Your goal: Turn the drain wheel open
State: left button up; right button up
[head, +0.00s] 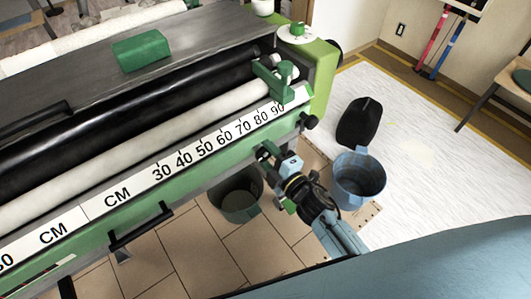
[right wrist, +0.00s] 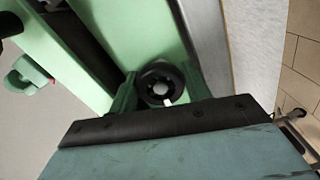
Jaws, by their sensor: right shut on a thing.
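The drain wheel (right wrist: 162,83) is a small black ring-shaped handwheel with a pale hub. It sits on the green machine body between the two green fingers of my right gripper (right wrist: 160,92) in the right wrist view. My right gripper (head: 268,153) is shut on the wheel at the machine's front side, below the right end of the ruler, in the head view. There the gripper mostly hides the wheel. A small white mark shows at the wheel's lower right in the wrist view. My left gripper is not in view.
The green pasting machine (head: 320,75) has a CM ruler (head: 190,160) along its front. A dark green bucket (head: 238,200) stands on the floor below it. A blue-grey bucket (head: 358,180) and a black object (head: 360,122) are to the right. A black handle (head: 140,228) protrudes at front left.

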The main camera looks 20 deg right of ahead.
jog(key=shift+n, duration=0.5)
jog(key=n+b, duration=0.1)
jog(key=n, duration=0.3)
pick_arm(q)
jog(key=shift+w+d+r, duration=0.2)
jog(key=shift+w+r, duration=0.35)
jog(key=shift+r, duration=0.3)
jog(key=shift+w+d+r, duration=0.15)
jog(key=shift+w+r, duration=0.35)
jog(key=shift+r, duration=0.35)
pick_arm(e)
jog(key=shift+r+n, duration=0.1)
jog(key=shift+n, duration=0.2)
jog(key=o, duration=1)
